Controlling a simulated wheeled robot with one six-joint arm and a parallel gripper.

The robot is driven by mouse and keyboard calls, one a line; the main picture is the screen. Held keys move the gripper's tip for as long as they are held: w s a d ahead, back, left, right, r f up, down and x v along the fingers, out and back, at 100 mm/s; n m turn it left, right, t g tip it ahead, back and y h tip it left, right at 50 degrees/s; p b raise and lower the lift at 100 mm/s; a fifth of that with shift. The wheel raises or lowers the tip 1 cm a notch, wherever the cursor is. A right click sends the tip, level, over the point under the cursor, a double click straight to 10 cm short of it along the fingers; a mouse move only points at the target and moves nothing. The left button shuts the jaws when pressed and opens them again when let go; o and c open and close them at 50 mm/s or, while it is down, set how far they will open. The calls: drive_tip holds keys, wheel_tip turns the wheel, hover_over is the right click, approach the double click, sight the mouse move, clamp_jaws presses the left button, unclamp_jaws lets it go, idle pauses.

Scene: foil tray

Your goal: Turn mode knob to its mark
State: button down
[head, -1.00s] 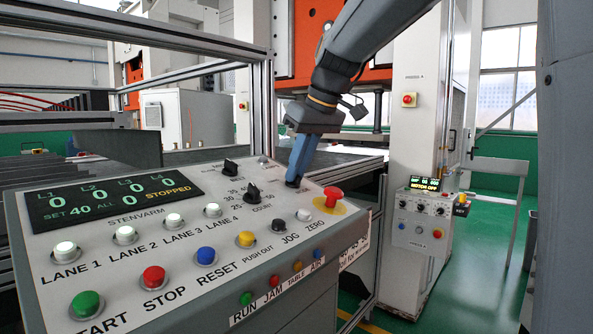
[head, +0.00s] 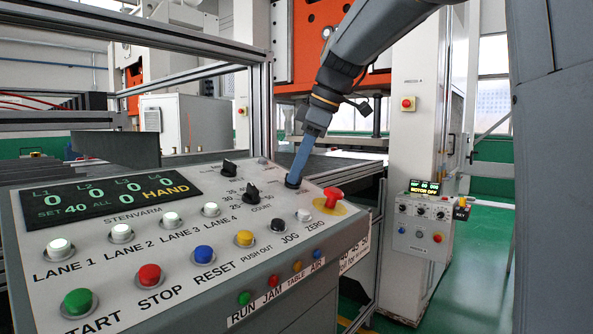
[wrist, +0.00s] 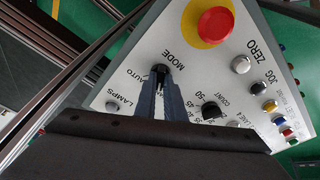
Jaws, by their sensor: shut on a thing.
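The mode knob (wrist: 160,72) is a small dark knob on the light sloping panel (head: 140,245), beside the printed words MODE and AUTO in the wrist view. My gripper (head: 293,180) reaches down to it at the panel's far right corner. In the wrist view my gripper (wrist: 161,80) is shut on the mode knob, and its fingers hide much of it, so the pointer is not clear. The display (head: 110,199) reads HAND in yellow at its right end.
A red emergency button (head: 333,197) on a yellow disc stands close to the right of my gripper. The black count knob (head: 250,193) and another black knob (head: 229,169) are to the left. Frame posts (head: 262,85) rise behind the panel.

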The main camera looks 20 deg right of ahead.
idle(0.6)
drive_tip(key=c, duration=1.8)
unclamp_jaws()
drive_tip(key=shift+c, duration=0.2)
drive_tip(key=b+v, duration=0.1)
drive_tip(key=v, duration=0.7)
